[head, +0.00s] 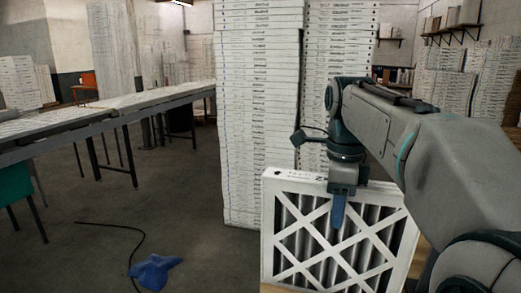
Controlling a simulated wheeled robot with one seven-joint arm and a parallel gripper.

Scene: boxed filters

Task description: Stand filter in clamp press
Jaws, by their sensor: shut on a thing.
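A white-framed filter (283,230) with a lattice of crossed strips over grey pleats stands upright in front of my arm, at the lower right of the head view. My gripper (338,215) reaches down over the filter's top edge and is shut on it. One blue fingertip shows on the near face; the far finger is hidden behind the filter. The filter's bottom edge is near the picture's lower edge, and I cannot tell whether it touches the wooden surface there. I cannot make out a clamp press in this view.
Tall stacks of boxed filters (258,115) stand close behind the held filter. A long table (125,105) runs along the left. A blue cloth (155,272) and a black cord (138,240) lie on the floor, which is otherwise clear at centre left.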

